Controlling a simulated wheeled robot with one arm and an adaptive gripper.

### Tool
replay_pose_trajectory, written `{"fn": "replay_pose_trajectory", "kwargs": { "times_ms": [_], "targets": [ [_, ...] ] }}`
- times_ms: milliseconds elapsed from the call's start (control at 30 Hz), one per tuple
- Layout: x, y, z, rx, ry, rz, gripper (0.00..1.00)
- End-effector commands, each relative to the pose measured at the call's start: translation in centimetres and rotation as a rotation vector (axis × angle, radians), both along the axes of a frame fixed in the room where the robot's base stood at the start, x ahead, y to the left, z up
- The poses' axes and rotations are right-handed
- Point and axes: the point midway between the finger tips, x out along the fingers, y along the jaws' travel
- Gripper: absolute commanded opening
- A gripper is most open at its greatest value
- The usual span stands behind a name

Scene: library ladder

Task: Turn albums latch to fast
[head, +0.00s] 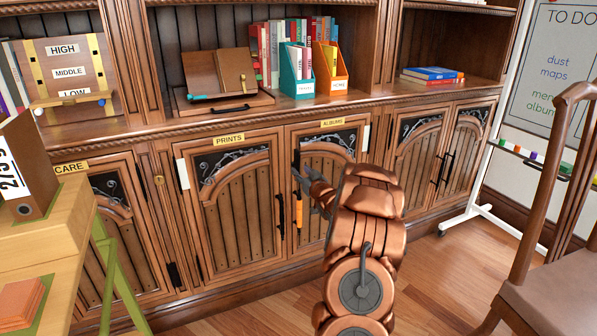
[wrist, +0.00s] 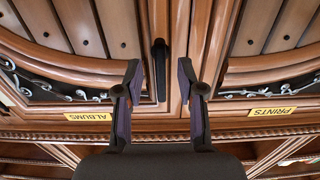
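The ALBUMS door (head: 322,170) is the right one of a closed cabinet pair; its yellow label also shows upside down in the wrist view (wrist: 88,117). A small dark upright bar, seemingly the albums latch (wrist: 160,70), sits on the door's edge beside the seam. It also shows in the head view (head: 296,160), partly near my fingers. My gripper (wrist: 159,66) is open, with one finger on each side of the bar in the wrist view. I cannot tell whether either finger touches it. In the head view my gripper (head: 306,180) is at the upper left of this door.
The PRINTS door (head: 237,205) with its dark handle (head: 281,215) is just left. An orange-gripped handle (head: 299,212) hangs below my fingers. A wooden chair (head: 550,230) stands right, and a table (head: 55,235) stands left. Books and file boxes (head: 297,70) fill the shelf above.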

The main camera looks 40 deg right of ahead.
Motion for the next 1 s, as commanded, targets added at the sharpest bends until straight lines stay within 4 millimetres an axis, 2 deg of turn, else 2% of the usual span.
{"fn": "replay_pose_trajectory", "kwargs": {
  "times_ms": [100,300,700,1000],
  "targets": [
    [1.3,-0.4,-0.1,-0.002,0.001,0.001,0.39],
    [2.5,-0.9,-0.1,0.000,0.000,0.000,0.39],
    [2.9,-1.0,0.0,0.001,0.001,-0.001,0.39],
    [2.9,-1.0,0.0,0.001,0.001,-0.001,0.08]
  ]
}}
